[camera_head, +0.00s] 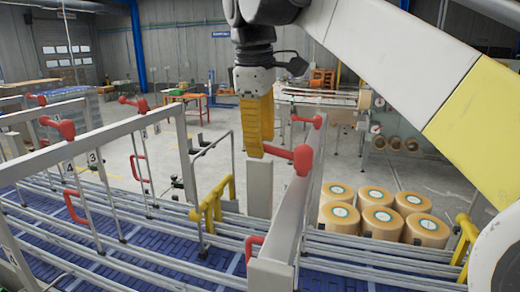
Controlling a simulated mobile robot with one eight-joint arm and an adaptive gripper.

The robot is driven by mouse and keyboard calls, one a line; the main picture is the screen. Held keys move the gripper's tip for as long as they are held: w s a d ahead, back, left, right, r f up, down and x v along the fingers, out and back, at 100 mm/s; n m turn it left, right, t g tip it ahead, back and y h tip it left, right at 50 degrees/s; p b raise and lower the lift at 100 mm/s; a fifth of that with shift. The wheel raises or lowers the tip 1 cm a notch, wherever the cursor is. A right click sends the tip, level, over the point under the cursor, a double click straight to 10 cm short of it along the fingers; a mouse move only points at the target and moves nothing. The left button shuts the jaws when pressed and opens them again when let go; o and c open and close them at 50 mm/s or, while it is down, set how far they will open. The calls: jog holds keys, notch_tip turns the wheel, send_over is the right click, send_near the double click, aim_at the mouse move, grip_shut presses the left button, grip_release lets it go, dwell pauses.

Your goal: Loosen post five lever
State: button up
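My gripper (258,150) hangs down with its yellow fingers just left of a red lever (298,156). The fingers overlap from this side, so their opening does not show. The lever has a rounded knob on the right, by a grey rail, and a thin arm reaching left towards the fingertips. I cannot tell whether they touch. A short grey post (259,190) stands below the fingertips. No number five can be read, so I cannot tell which lever belongs to post five.
Other red levers sit on the rails, one behind (308,121) and one at left (135,104). Number plates three (93,157) and four (68,166) hang at left. Below are a blue conveyor (150,270) and yellow brackets (212,207). Tape rolls (382,219) stand at right.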

jog(key=shift+s+f, duration=0.3)
jog(key=shift+f, duration=0.25)
jog(key=shift+w+f, duration=0.3)
jog(key=shift+w, duration=0.25)
jog(key=shift+s+r, duration=0.15)
jog(key=shift+s, duration=0.2)
grip_shut()
jog(key=shift+w+d, duration=0.15)
